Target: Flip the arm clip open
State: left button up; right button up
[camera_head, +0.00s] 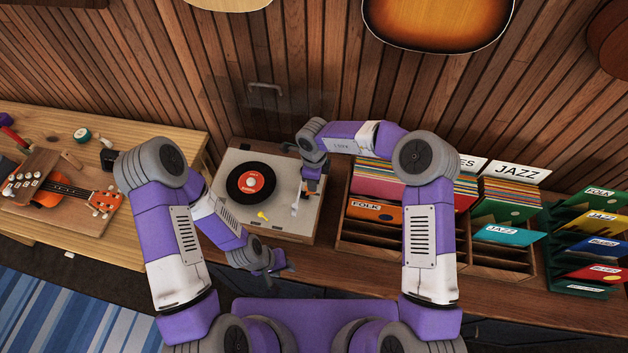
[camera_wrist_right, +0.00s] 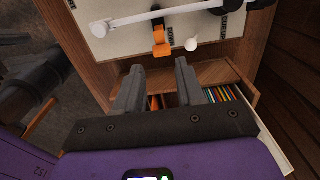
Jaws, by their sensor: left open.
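The record player (camera_head: 305,223) stands on the counter, with a black record and orange label (camera_head: 252,182) on it. Its white tone arm (camera_head: 296,196) lies along the right side of the deck. In the right wrist view an orange clip (camera_wrist_right: 161,42) on a dark post sits by the white tone arm (camera_wrist_right: 125,21). My right gripper (camera_head: 312,184) is over the deck's right side. In its wrist view the fingers (camera_wrist_right: 158,82) are apart and empty, short of the clip. My left gripper (camera_head: 283,264) is open and empty in front of the record player.
A small yellow piece (camera_head: 262,215) lies on the deck's front. Record crates (camera_head: 385,242) stand right of the player, and a green rack (camera_head: 575,290) farther right. A wooden workbench (camera_head: 130,235) with a ukulele (camera_head: 65,197) is at left.

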pick_arm(q)
jog(key=shift+w, duration=0.1)
pick_arm(e)
notch_tip(320, 180, down, 5)
jog(key=shift+w+f, duration=0.1)
